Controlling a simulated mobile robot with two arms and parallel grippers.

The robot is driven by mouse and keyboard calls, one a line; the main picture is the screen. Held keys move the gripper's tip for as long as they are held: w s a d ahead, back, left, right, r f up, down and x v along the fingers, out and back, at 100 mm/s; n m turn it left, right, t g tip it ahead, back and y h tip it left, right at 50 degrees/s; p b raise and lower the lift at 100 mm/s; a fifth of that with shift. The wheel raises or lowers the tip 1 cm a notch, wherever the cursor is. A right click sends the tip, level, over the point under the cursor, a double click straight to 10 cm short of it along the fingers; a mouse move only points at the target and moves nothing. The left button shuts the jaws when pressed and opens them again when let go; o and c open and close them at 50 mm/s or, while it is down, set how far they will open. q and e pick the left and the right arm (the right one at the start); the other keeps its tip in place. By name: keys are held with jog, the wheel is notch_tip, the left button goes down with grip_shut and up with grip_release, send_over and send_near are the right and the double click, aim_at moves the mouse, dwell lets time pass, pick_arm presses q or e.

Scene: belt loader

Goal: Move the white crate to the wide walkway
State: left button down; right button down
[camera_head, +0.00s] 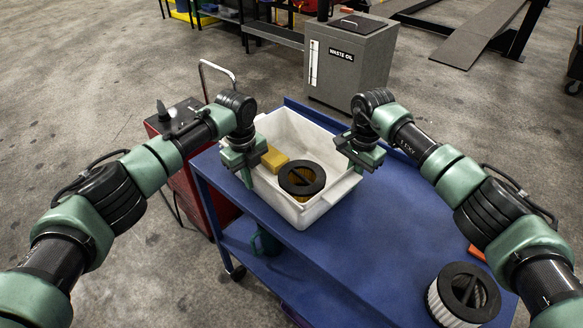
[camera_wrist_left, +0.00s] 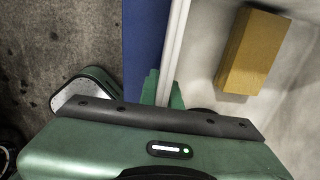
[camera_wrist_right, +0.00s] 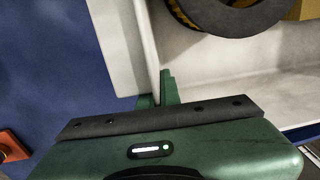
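The white crate (camera_head: 308,213) sits at the far end of the blue cart. It holds a yellow block (camera_head: 274,159) and a round black-topped filter (camera_head: 301,179). My left gripper (camera_head: 247,176) is at the crate's left wall; in the left wrist view its fingers (camera_wrist_left: 163,90) lie either side of the wall, close against it. My right gripper (camera_head: 353,163) is at the right wall; in the right wrist view its fingers (camera_wrist_right: 158,92) also straddle the wall closely. The crate's underside is hidden. I cannot identify a wide walkway for certain.
The blue cart top (camera_head: 365,250) is clear nearer me, except for a white pleated filter (camera_head: 463,296) at the right and an orange item. A red wheeled unit (camera_head: 185,150) stands left of the cart. A grey waste oil bin (camera_head: 348,65) stands behind. Open concrete floor lies left.

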pick_arm(q)
jog(key=shift+w+r, duration=0.15)
jog(key=shift+r, duration=0.05)
pick_arm(e)
jog(key=shift+w+r, duration=0.15)
jog(key=shift+r, duration=0.1)
